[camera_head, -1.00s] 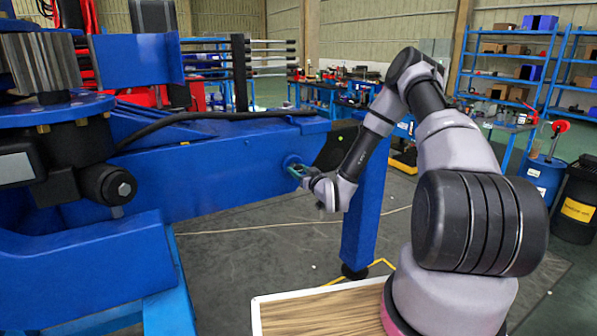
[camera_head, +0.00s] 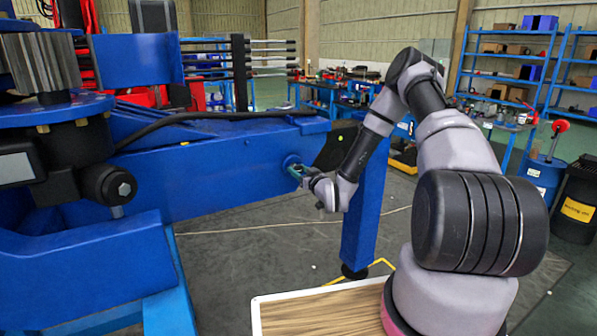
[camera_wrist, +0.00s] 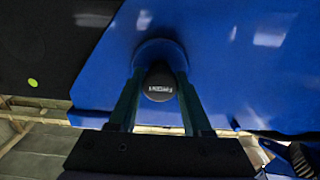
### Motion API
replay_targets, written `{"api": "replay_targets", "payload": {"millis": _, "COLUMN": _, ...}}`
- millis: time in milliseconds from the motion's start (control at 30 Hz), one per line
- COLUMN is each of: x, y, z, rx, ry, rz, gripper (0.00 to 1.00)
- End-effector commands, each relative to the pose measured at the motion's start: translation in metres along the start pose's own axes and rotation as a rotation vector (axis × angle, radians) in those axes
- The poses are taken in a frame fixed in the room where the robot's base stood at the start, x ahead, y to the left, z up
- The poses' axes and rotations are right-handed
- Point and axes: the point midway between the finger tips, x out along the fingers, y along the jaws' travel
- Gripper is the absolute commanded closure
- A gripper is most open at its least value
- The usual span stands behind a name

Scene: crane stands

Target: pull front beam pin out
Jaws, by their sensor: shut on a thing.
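The front beam pin (camera_wrist: 159,84) shows in the wrist view as a dark round head with pale lettering. It sits in front of a round blue boss (camera_wrist: 160,50) on the side of the blue beam (camera_head: 225,168). My gripper (camera_wrist: 158,90) has one green-tinted finger on each side of the pin head and is shut on it. In the head view my gripper (camera_head: 294,171) is at the boss near the beam's right end. The pin itself is mostly hidden there by the fingers. How deep the pin sits in the boss cannot be told.
A blue upright leg (camera_head: 365,215) stands just right of my gripper, behind my forearm. A black cable (camera_head: 215,116) runs along the beam's top. Blue shelves (camera_head: 510,80) and a blue drum (camera_head: 543,180) stand at the right. The floor below the beam is largely clear.

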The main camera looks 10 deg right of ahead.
Motion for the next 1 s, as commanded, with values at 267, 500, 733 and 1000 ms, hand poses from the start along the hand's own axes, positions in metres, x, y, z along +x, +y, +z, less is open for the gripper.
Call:
{"api": "replay_targets", "payload": {"millis": 267, "x": -0.001, "y": 0.001, "z": 0.000, "rx": 0.000, "ry": 0.000, "rz": 0.001, "gripper": 1.00}}
{"api": "replay_targets", "payload": {"millis": 500, "x": -0.038, "y": 0.002, "z": 0.002, "rx": 0.001, "ry": -0.003, "rz": 0.003, "gripper": 1.00}}
{"api": "replay_targets", "payload": {"millis": 733, "x": -0.050, "y": 0.001, "z": 0.001, "rx": 0.000, "ry": -0.002, "rz": 0.001, "gripper": 1.00}}
{"api": "replay_targets", "payload": {"millis": 1000, "x": -0.051, "y": 0.000, "z": 0.001, "rx": 0.000, "ry": -0.004, "rz": 0.000, "gripper": 0.21}}
